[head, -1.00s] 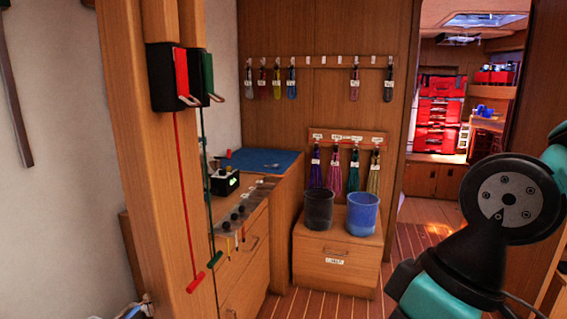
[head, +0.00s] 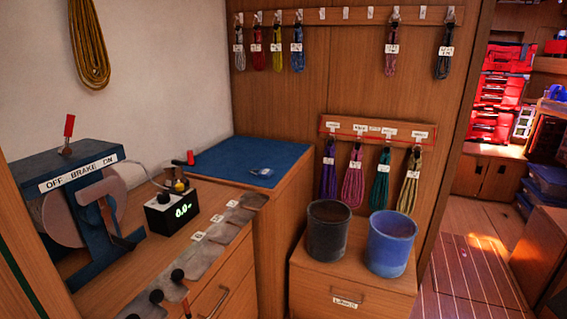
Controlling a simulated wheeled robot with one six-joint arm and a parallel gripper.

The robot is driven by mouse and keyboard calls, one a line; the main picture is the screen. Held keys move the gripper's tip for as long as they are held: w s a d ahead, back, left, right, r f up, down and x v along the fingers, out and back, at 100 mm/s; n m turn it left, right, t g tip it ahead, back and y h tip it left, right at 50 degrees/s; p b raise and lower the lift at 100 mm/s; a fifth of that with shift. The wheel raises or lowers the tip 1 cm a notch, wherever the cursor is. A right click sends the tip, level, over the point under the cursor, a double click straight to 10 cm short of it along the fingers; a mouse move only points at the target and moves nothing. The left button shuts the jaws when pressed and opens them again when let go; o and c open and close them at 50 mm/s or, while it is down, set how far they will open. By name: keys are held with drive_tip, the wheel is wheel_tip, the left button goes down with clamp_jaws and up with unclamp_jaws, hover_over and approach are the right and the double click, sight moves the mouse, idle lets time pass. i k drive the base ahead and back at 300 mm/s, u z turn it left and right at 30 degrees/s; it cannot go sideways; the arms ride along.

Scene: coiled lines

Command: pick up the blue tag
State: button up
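I cannot make out a blue tag in the head view. The tags that show on the hanging coils are white, including the one on the blue coil (head: 297,58) in the upper row. A small pale item (head: 262,172) lies on the blue mat (head: 225,158); it is too small to tell what it is. My gripper is not in view.
A dark bucket (head: 328,232) and a blue bucket (head: 391,245) stand on a low wooden cabinet (head: 345,285). A brake-labelled winch (head: 85,185) and a black display box (head: 172,210) stand on the left counter. Open floor (head: 465,265) lies at right.

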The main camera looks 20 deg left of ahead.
sight(265, 172)
drive_tip(key=u, duration=0.4)
drive_tip(key=i, duration=1.25)
drive_tip(key=u, duration=1.1)
drive_tip(key=i, duration=0.45)
drive_tip(key=u, duration=0.15)
